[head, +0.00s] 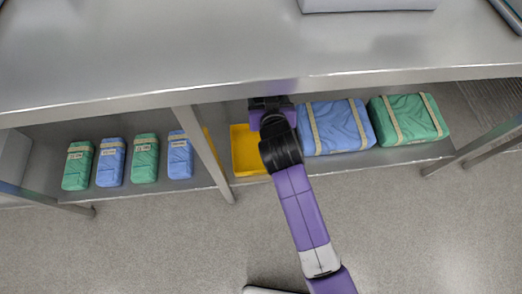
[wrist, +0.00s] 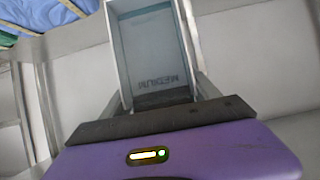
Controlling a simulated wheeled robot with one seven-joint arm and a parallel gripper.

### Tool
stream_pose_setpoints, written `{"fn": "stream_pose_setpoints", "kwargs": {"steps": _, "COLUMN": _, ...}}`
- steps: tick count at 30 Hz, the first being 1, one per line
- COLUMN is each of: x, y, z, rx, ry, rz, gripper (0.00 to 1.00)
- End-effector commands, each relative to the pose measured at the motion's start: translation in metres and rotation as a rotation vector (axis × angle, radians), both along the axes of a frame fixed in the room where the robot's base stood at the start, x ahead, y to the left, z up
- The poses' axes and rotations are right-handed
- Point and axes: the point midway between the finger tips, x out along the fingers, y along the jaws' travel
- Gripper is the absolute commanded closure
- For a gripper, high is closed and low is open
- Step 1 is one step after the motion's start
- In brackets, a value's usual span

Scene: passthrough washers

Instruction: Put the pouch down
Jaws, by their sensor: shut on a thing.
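The pouch (wrist: 148,50) shows in the wrist view as a flat, pale blue-grey rectangle with a grey border and the word MEDIUM near its lower end. It extends away from my gripper (wrist: 164,97), which is shut on that near end. In the head view my gripper (head: 270,104) is at the lower shelf, just under the front edge of the steel counter, above and beside a yellow bin (head: 246,152). The pouch cannot be made out in the head view. The wrist view does not show clearly whether the pouch touches a surface.
Blue (head: 338,127) and green (head: 409,119) strapped bundles lie right of the gripper on the shelf. Several small blue and green packs (head: 145,158) stand left of a table leg (head: 205,155). The steel counter (head: 200,50) overhangs the shelf.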

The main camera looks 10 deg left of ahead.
Motion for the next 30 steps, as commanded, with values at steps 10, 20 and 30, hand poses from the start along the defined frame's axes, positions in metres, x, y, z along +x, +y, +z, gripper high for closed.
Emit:
{"fn": "stream_pose_setpoints", "kwargs": {"steps": 10, "x": 0.004, "y": 0.017, "z": -0.037, "rx": -0.007, "ry": -0.002, "rz": 0.018, "gripper": 0.67}}
{"fn": "stream_pose_setpoints", "kwargs": {"steps": 20, "x": 0.004, "y": 0.017, "z": -0.118, "rx": -0.007, "ry": -0.002, "rz": 0.018, "gripper": 0.67}}
{"fn": "stream_pose_setpoints", "kwargs": {"steps": 30, "x": 0.004, "y": 0.017, "z": -0.171, "rx": -0.006, "ry": -0.005, "rz": 0.018, "gripper": 0.67}}
